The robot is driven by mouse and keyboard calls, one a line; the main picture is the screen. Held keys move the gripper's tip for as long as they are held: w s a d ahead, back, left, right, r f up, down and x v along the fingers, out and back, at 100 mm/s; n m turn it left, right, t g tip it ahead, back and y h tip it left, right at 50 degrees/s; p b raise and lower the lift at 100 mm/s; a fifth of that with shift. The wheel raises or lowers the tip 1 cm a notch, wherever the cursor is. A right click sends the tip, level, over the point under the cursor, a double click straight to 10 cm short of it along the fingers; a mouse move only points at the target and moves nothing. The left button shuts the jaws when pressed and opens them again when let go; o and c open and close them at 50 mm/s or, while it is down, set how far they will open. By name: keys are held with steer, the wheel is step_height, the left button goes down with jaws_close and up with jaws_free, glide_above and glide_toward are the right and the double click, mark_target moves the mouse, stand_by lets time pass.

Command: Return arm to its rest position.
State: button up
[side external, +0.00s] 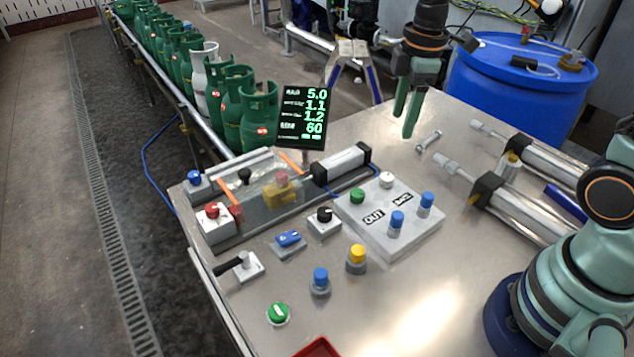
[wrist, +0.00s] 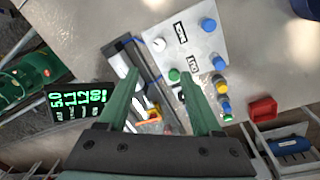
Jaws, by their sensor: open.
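My gripper (side external: 408,108) has two green fingers and hangs above the back part of the steel table (side external: 450,300) in the side view. In the wrist view my gripper (wrist: 158,98) is open, with nothing between its fingertips. The arm's base stands at the right of the table. The panel also shows in the wrist view (wrist: 205,20), beyond the fingers.
Green gas cylinders (side external: 262,112) and one white cylinder (side external: 199,80) line the conveyor at left. A display (side external: 304,118), a pneumatic cylinder (side external: 340,163), a blue drum (side external: 520,85) and a bolt (side external: 428,141) are near my gripper. Several knobs and buttons stand at the table's front; a red tray (wrist: 263,109) is there too.

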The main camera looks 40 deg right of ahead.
steer(key=s+a+r+m+t, duration=0.1)
steer(key=s+r+m+t, duration=0.3)
steer(key=s+m, duration=0.4)
steer(key=r+m, duration=0.1)
steer(key=m, duration=0.2)
steer(key=shift+s+a+r+m+t, duration=0.15)
steer(key=shift+a+r+m+t, duration=0.15)
steer(key=shift+r+m, duration=0.1)
steer(key=shift+c, duration=0.3)
jaws_close()
stand_by(0.7)
